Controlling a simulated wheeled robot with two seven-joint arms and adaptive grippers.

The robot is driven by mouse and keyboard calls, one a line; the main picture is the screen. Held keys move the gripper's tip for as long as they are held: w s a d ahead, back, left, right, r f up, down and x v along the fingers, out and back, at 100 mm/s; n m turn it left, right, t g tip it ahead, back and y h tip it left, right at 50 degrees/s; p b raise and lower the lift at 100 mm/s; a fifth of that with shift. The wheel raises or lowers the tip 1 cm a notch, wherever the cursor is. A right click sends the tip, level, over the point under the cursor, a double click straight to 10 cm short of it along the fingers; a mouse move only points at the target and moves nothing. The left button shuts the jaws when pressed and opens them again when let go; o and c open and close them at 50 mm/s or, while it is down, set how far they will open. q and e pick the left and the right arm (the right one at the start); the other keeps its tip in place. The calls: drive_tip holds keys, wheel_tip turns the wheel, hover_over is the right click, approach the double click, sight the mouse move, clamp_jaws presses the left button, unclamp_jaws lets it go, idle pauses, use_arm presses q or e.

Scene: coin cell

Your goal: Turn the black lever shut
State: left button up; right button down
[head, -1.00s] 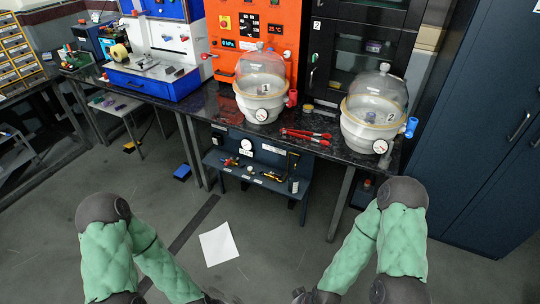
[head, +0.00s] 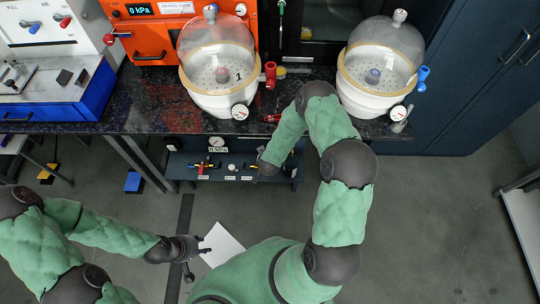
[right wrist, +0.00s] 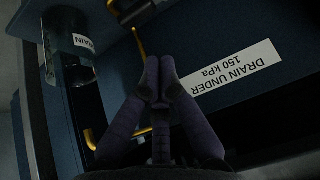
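In the right wrist view a dark lever-like part (right wrist: 138,10) shows at the top, beside a thin yellow pipe (right wrist: 140,43); whether it is the black lever is unclear. My right gripper (right wrist: 158,68) has its fingertips together with nothing visible between them, below that part and apart from it in the picture. In the head view my right arm reaches to the low blue shelf under the bench; its gripper is hidden there, and no black lever can be made out. My left gripper (head: 192,248) hangs above the floor near a white sheet; its finger opening is unclear.
The bench top (head: 150,112) overhangs the blue shelf (head: 180,172). Two domed vessels (head: 218,95) (head: 372,98) stand on the bench.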

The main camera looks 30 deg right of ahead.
drive_tip(key=shift+w+d+r+h, duration=0.15)
drive_tip(key=shift+d+h, duration=0.1)
drive_tip(key=shift+d, duration=0.35)
drive_tip(key=shift+w+d+r+h, duration=0.15)
drive_tip(key=shift+d+h, duration=0.1)
drive_tip(key=shift+d, duration=0.35)
drive_tip(key=shift+w+d+f+m, duration=0.1)
drive_tip(key=shift+d+f+m, duration=0.1)
drive_tip(key=shift+m, duration=0.1)
drive_tip(key=b+x, duration=0.4)
drive_tip(key=x, duration=0.5)
drive_tip(key=shift+w+f, duration=0.15)
drive_tip(key=shift+w, duration=0.05)
drive_tip(key=shift+s+a+f, duration=0.1)
drive_tip(key=shift+f, duration=0.05)
drive_tip(key=shift+s+a+b, duration=0.2)
drive_tip(key=shift+s+a, duration=0.25)
drive_tip(key=shift+s, duration=0.3)
drive_tip(key=shift+s+a+b, duration=0.15)
drive_tip(key=shift+s+a, duration=0.3)
drive_tip(key=shift+s, duration=0.25)
